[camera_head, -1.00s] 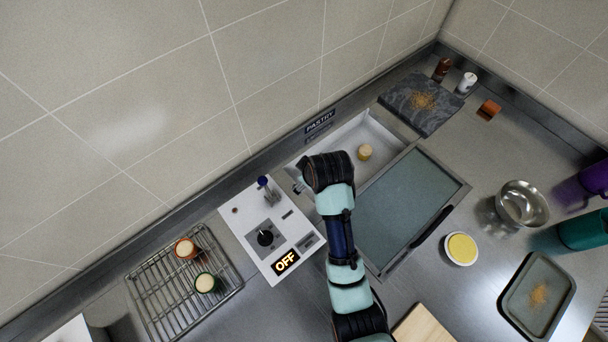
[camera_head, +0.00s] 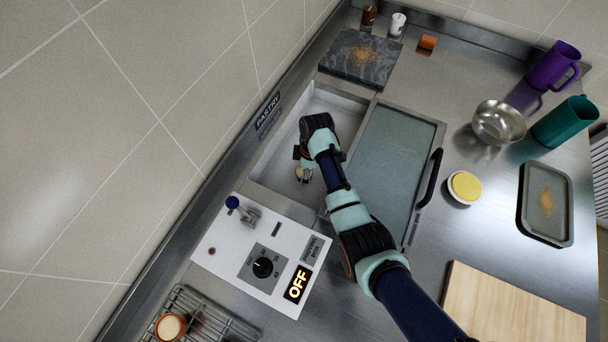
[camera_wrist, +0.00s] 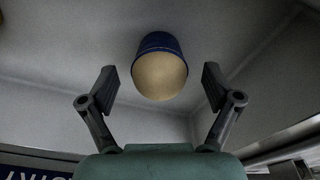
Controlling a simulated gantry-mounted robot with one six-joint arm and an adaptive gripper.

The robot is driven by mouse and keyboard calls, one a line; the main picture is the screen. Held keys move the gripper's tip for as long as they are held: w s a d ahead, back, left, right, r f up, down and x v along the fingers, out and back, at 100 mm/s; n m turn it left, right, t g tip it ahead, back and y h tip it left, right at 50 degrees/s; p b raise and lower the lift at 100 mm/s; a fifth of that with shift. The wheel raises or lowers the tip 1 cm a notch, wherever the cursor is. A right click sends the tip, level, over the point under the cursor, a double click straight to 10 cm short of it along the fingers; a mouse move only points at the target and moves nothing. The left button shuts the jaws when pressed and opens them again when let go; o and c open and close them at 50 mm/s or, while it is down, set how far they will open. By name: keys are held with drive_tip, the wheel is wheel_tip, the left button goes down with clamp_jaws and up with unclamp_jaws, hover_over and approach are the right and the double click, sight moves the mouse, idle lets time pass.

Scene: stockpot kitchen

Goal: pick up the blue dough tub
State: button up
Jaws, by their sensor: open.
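The blue dough tub (camera_wrist: 160,72), a blue-rimmed cup with pale domed dough, stands in the proofing box (camera_head: 262,172), ahead of my gripper in the wrist view. In the wrist view my gripper (camera_wrist: 160,84) is open, with one finger on each side of the tub and visible gaps between. In the head view my gripper (camera_head: 303,163) is down inside the box's open half, and only a pale bit of the tub (camera_head: 303,174) shows beneath it. The tub's base is not clear.
The box's glass lid (camera_head: 390,160) with its dark handle lies right of the opening. The control panel (camera_head: 262,256) reads OFF. A wire rack (camera_head: 205,318) holds a dough cup (camera_head: 170,327) at lower left. The box walls are close around my gripper.

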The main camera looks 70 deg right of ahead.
wheel_tip(320, 180, down, 2)
drive_tip(key=shift+w+f, duration=0.1)
drive_tip(key=shift+w, duration=0.05)
drive_tip(key=c, duration=1.3)
wheel_tip(320, 180, up, 20)
drive_tip(key=p, duration=0.6)
drive_tip(key=shift+r, duration=0.2)
